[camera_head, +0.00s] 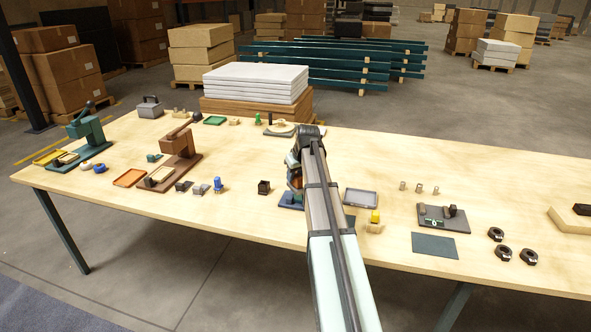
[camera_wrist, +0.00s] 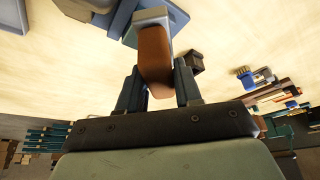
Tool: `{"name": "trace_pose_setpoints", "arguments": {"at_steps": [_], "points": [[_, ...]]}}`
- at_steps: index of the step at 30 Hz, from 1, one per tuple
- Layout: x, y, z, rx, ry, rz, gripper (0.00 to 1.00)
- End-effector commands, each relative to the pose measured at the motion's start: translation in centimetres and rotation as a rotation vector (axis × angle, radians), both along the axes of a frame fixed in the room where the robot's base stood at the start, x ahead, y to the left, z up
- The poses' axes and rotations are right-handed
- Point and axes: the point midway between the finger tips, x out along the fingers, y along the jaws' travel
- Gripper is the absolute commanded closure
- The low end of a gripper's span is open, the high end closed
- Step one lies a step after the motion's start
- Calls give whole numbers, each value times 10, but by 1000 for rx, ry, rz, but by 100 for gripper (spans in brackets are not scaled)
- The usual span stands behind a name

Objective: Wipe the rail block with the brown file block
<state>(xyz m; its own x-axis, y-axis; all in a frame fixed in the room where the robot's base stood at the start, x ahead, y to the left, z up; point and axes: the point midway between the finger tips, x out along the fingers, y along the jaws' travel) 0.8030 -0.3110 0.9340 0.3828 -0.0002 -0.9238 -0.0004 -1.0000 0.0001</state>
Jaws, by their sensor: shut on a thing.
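My gripper (camera_wrist: 158,85) is shut on the brown file block (camera_wrist: 155,58), which sits between the two fingers in the wrist view and has a pale grey end. In the head view my gripper (camera_head: 295,172) is mostly hidden behind my own arm. A blue-grey piece (camera_wrist: 124,20), which looks like the rail block on its blue base, lies just past the file block's end. The blue base (camera_head: 288,201) shows below my gripper in the head view. I cannot tell whether the file block touches the rail block.
A small dark brown box (camera_head: 264,187) stands left of my gripper. A grey tray (camera_head: 361,197) and a yellow-topped piece (camera_head: 375,217) are to the right. A dark fixture (camera_head: 443,217) and a flat blue-grey mat (camera_head: 434,245) lie farther right. Bare tabletop separates them.

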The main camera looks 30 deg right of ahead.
Motion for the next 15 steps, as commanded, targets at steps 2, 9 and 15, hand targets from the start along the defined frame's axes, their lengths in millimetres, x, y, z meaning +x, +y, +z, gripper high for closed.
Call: {"name": "trace_pose_setpoints", "arguments": {"at_steps": [2, 9, 15], "points": [[0, 0, -8, 1, 1, 0, 94], [7, -6, -28, 0, 0, 0, 100], [20, -20, -30, 0, 0, 0, 100]]}}
